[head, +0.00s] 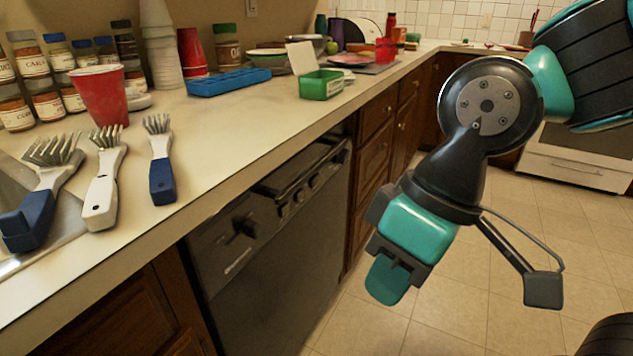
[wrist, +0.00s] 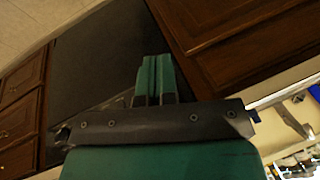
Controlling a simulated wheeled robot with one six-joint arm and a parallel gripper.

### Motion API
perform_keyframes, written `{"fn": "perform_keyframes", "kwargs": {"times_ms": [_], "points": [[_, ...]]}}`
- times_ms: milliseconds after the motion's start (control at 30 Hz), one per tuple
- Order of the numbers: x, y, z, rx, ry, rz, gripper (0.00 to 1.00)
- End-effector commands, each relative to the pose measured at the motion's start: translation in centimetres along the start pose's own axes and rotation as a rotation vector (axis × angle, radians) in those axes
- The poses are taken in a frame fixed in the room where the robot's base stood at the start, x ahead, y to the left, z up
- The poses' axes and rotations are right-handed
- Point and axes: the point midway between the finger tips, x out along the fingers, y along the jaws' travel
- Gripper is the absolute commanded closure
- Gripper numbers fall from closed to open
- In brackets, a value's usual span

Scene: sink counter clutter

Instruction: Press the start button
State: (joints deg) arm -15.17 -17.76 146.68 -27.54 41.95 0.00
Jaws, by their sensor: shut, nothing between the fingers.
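The black dishwasher (head: 275,280) is built in under the counter, with its door shut. Its control panel (head: 262,205) runs along the top, with a dark knob (head: 244,226) and several small buttons (head: 298,195) to the right of it. I cannot tell which one is the start button. My gripper (head: 388,280) is shut and empty, pointing down, in the air to the right of the dishwasher and apart from it. In the wrist view the teal fingers (wrist: 155,68) are together in front of the black dishwasher front (wrist: 95,60); no button can be made out there.
The counter (head: 235,120) overhangs the panel. Wooden cabinets (head: 372,150) flank the dishwasher. The tiled floor (head: 480,280) is open.

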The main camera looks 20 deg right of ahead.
Motion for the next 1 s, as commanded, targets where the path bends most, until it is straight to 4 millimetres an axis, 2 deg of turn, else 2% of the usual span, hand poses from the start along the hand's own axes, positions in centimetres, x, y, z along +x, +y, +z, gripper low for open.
{"fn": "perform_keyframes", "kwargs": {"times_ms": [567,667,767,1000], "points": [[0.4,0.2,-0.4,0.023,0.018,-0.003,1.0],[1.4,1.0,-1.7,0.103,0.074,-0.013,1.0],[2.9,2.4,-4.1,0.25,0.18,-0.04,1.0],[6.3,7.8,-11.3,0.735,0.525,-0.184,1.0]]}}
